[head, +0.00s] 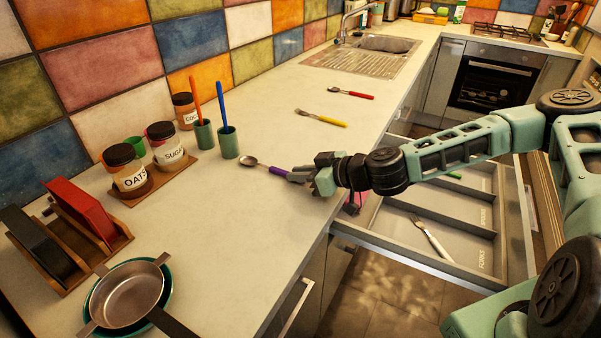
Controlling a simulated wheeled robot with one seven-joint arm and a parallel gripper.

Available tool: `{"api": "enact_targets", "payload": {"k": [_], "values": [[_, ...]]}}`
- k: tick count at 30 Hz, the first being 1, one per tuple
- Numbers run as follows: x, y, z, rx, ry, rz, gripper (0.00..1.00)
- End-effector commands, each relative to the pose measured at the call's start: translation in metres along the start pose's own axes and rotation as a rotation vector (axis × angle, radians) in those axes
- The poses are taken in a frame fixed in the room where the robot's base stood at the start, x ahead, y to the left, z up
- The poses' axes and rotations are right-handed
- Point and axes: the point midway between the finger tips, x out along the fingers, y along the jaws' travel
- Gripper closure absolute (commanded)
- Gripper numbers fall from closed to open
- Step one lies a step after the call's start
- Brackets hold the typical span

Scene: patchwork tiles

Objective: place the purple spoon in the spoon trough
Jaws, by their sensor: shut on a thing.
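The purple spoon (278,170) is at the counter edge, with its metal bowl to the left and its purple handle to the right. My gripper (303,176) is shut on the handle end, low over the counter. Whether the spoon still touches the counter is unclear. An open drawer (388,246) to the right, below counter height, is divided into several troughs. The nearest trough has a label that seems to read FORKS, and a pale-handled utensil (432,238) lies in it.
Yellow-handled (322,119) and red-handled (351,93) utensils lie farther back on the counter. Green cups (228,143) with sticks and lidded jars (126,168) stand left. A pan (127,294) is front left. A green-handled utensil (454,175) shows in the drawer.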

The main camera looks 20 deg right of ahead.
Motion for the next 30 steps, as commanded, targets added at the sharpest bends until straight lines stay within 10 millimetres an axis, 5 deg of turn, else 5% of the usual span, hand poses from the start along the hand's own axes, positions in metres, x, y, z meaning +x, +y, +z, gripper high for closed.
{"api": "enact_targets", "payload": {"k": [8, 9, 12, 23, 30], "values": [[0.001, 0.0, 0.003, -0.001, -0.001, 0.001, 1.0], [0.001, 0.0, 0.003, -0.001, -0.001, 0.001, 0.84], [0.001, 0.0, 0.002, 0.0, -0.001, 0.001, 0.65], [-0.003, 0.001, -0.001, -0.001, 0.001, 0.001, 0.65], [-0.046, 0.002, 0.001, -0.003, -0.001, 0.004, 0.65]]}}
